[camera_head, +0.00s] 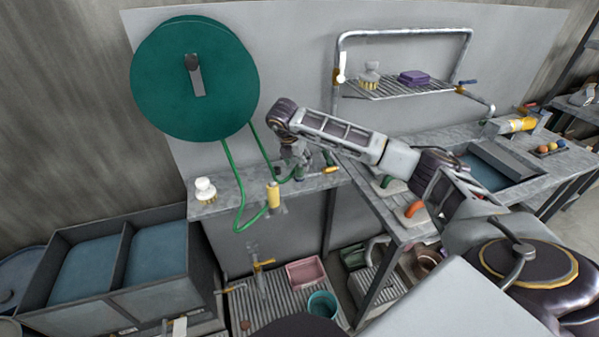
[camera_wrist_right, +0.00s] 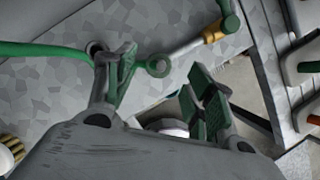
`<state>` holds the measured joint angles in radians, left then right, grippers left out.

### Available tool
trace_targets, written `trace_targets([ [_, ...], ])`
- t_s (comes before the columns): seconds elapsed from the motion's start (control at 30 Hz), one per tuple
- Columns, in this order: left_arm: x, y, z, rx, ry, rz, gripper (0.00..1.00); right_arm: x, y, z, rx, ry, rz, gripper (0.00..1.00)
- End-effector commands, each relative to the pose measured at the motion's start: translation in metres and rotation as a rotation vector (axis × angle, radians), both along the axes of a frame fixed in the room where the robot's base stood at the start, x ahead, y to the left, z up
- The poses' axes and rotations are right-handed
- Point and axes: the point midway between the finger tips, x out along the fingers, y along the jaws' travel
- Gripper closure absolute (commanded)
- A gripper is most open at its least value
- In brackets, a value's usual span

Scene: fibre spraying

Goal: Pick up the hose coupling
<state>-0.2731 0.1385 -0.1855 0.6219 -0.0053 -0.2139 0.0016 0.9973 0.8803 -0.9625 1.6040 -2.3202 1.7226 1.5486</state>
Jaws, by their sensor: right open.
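My right gripper (camera_head: 298,160) reaches down over the back ledge. In the right wrist view the right gripper (camera_wrist_right: 160,85) is open, its green-padded fingers spread apart with nothing visibly clamped. A green hose (camera_head: 233,165) hangs from the reel and loops up to the ledge below this gripper. I cannot tell which piece is the coupling.
The large green reel (camera_head: 190,75) hangs on the back panel. A white-topped brush (camera_head: 205,190) stands on the ledge (camera_head: 225,203). A wire shelf (camera_head: 405,88) with a purple block is at upper right. Basins (camera_head: 85,215) stand at left. The ledge's left stretch is mostly free.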

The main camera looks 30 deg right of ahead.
Motion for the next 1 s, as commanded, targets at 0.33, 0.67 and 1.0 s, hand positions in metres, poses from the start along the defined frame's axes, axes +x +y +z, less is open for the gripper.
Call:
trace_targets([
  [0.33,-0.014,-0.001,-0.001,0.0,0.017,0.0,0.6,0.0,0.0,-0.002,0.0,0.001,0.0,0.46],
  [0.67,-0.015,-0.004,0.006,-0.004,0.018,0.001,0.6,0.006,-0.008,-0.031,0.001,0.003,0.0,0.46],
  [1.0,-0.007,-0.01,0.007,-0.01,0.009,0.001,0.6,0.01,-0.014,-0.049,0.0,0.0,0.001,0.46],
])
